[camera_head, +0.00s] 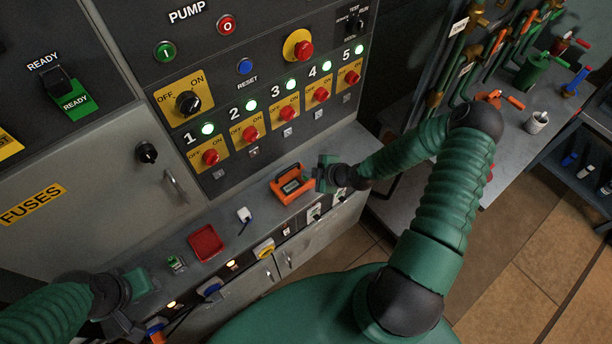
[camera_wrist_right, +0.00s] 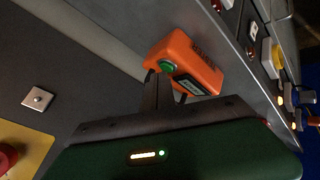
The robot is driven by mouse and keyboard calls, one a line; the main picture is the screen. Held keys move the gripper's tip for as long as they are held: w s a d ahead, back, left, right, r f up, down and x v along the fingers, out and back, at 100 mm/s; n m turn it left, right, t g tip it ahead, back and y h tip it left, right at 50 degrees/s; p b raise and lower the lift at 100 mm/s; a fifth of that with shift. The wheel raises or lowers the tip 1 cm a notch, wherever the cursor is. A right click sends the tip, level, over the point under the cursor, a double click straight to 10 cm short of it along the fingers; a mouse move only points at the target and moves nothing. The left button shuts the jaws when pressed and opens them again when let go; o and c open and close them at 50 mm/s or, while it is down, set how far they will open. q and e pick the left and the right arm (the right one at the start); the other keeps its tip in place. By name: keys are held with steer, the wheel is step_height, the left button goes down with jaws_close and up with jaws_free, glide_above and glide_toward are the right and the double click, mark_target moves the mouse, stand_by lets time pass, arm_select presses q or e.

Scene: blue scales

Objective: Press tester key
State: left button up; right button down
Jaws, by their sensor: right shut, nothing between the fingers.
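The orange tester (camera_head: 291,184) lies on the grey ledge below the switch panel, with a small display on its face. In the right wrist view the tester (camera_wrist_right: 188,62) shows a round green key (camera_wrist_right: 166,66) and a dark display. My right gripper (camera_head: 311,184) is shut and empty at the tester's right side in the head view. In the wrist view its fingertips (camera_wrist_right: 160,80) overlap the lower edge of the green key; I cannot tell whether they touch it. My left gripper (camera_head: 140,328) is at the lower left, and its fingers are not clear.
A red tray (camera_head: 206,243), a white tag-like item (camera_head: 244,215) and a small green item (camera_head: 176,264) lie on the ledge left of the tester. Red knobs with lit green lamps fill the panel (camera_head: 250,60) above. A tool bench (camera_head: 550,140) stands to the right.

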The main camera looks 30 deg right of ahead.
steer(key=shift+f, duration=0.25)
stand_by(0.5)
steer(key=shift+r+p, duration=0.4)
steer(key=shift+r, duration=0.4)
step_height(320, 180, up, 5)
steer(key=p, duration=0.4)
stand_by(0.5)
